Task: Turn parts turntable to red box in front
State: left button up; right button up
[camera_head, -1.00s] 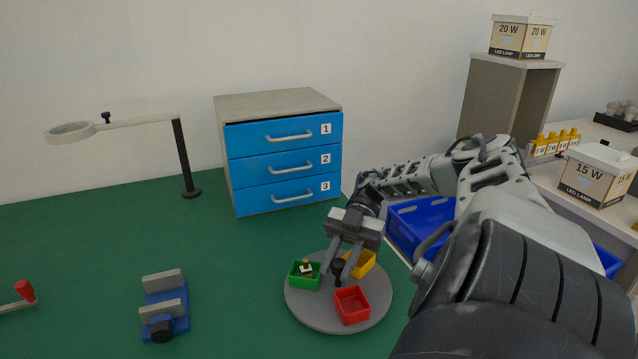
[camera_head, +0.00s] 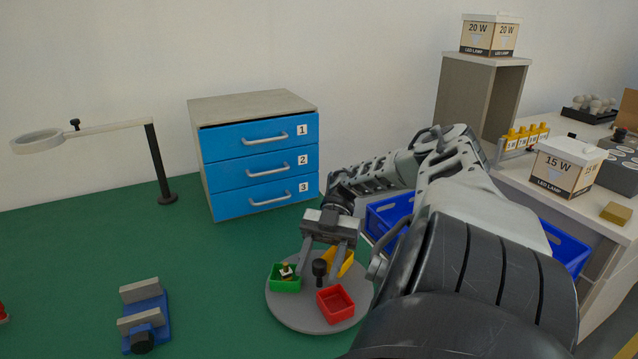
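The parts turntable (camera_head: 292,312) is a grey disc on the green bench mat, low in the middle of the view. It carries a red box (camera_head: 336,304) at the front right, a green box (camera_head: 285,284) at the left and a yellow box (camera_head: 345,267) at the back right, partly hidden by a finger. A dark knob (camera_head: 320,268) stands near its middle. My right gripper (camera_head: 320,272) points down over the turntable, its fingers apart on either side of the knob. I see a gap there and cannot tell any contact. My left gripper is out of view.
The green box holds a small part (camera_head: 286,270). A blue vise (camera_head: 146,318) and a magnifier lamp (camera_head: 160,165) stand left. A drawer cabinet (camera_head: 255,105) stands behind. A blue crate (camera_head: 380,215) is behind my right arm. The mat between vise and turntable is clear.

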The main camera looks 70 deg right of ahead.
aim_at(320, 265)
jog(key=shift+r, duration=0.5)
jog(key=r, duration=0.1)
jog(key=r+p, duration=0.1)
jog(key=r, duration=0.1)
jog(key=shift+s+a, duration=0.15)
jog(key=shift+a, duration=0.05)
jog(key=s+a+r+p, duration=0.1)
jog(key=s+a+r, duration=0.5)
jog(key=a+r, duration=0.3)
jog(key=a, duration=0.3)
jog(key=shift+s, duration=0.15)
